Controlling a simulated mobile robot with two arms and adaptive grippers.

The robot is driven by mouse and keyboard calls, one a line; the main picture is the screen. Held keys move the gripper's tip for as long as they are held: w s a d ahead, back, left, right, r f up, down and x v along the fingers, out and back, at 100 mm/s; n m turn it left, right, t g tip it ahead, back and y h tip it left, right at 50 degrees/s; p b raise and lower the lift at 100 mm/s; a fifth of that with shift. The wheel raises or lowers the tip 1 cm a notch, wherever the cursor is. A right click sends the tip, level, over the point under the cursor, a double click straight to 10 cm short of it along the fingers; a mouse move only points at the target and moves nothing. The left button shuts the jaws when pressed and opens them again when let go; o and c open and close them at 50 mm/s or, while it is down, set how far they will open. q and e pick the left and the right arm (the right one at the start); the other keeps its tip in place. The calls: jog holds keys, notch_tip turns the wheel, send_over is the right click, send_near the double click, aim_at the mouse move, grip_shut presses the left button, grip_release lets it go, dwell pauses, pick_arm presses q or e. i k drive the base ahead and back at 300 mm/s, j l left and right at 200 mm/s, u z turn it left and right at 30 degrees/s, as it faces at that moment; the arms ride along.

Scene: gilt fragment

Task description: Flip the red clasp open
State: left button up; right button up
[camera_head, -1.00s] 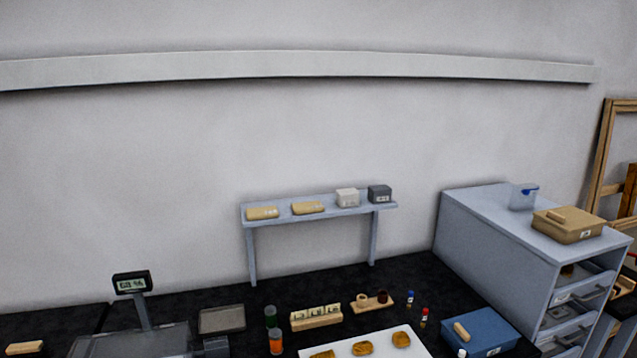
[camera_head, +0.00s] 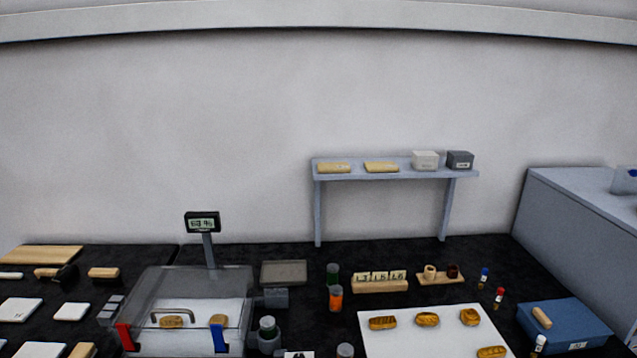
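The red clasp (camera_head: 125,338) is at the front left corner of a clear lidded box (camera_head: 190,284) on the black bench. A blue clasp (camera_head: 218,337) is at the box's front right corner. The red clasp looks upright against the box front; its lower end is close to the picture's bottom edge. The lid has a grey handle (camera_head: 172,312) and looks down. Gilt fragments (camera_head: 171,322) lie inside on a white surface. Neither of my grippers shows in the head view.
A display on a post (camera_head: 203,223) stands behind the box. Right of it are jars (camera_head: 335,298), a grey block (camera_head: 275,298) and a white sheet (camera_head: 400,341) with several gilt fragments. Brushes and white tiles (camera_head: 71,312) lie at left. A blue case (camera_head: 566,326) is at right.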

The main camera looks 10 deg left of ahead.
aim_at(122, 328)
jog(key=u, duration=1.6)
